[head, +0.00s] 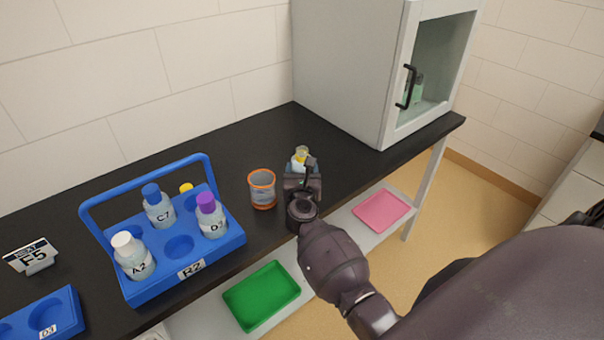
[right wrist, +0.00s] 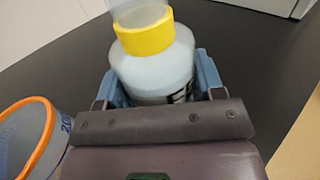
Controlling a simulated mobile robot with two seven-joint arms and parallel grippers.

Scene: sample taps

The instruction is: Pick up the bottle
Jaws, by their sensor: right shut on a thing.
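A bottle (head: 299,158) with a yellow collar stands at my right gripper (head: 303,172) on the black counter. In the right wrist view the bottle (right wrist: 155,72) has a pale, whitish body, a yellow ring and a clear part above it. My right gripper's blue fingers (right wrist: 160,88) are on both sides of the bottle body, shut on it. The bottle looks upright; I cannot tell whether its base touches the counter. Its lower part is hidden by the gripper. My left gripper is not in view.
An orange-rimmed beaker (head: 262,189) stands just left of the bottle. A grey cabinet (head: 345,75) stands behind right. Green (head: 262,296) and pink (head: 382,212) trays lie on the lower shelf.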

